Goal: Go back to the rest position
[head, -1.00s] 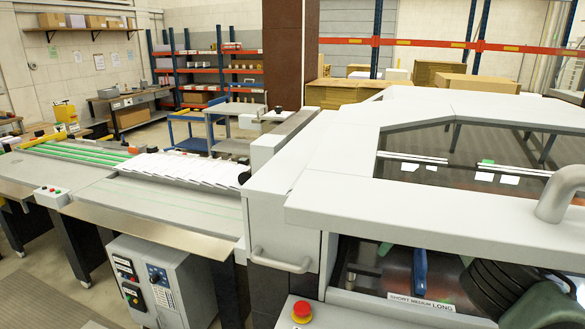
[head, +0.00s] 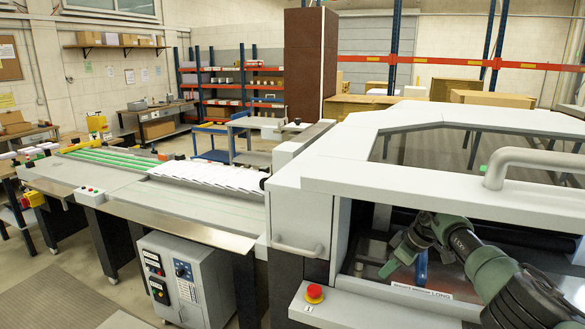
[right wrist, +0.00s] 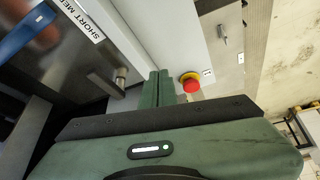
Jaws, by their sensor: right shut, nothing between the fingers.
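My right gripper (head: 387,270) shows in the head view at the open front bay of the white stitching machine (head: 440,175), in front of the blue part (head: 421,268) inside it. In the right wrist view the green fingers of my right gripper (right wrist: 157,88) are together with nothing between them. They point toward the machine's front edge, left of the red emergency stop button (right wrist: 189,83). The blue part (right wrist: 25,35) also shows there at the upper left, apart from the fingers. My left gripper is in neither view.
The red stop button (head: 314,293) sits on the machine's front ledge. A grey bar handle (head: 545,160) stands out from the hood above my right arm. A conveyor with white sheets (head: 210,177) and a control cabinet (head: 187,280) are at the left. Floor is clear at lower left.

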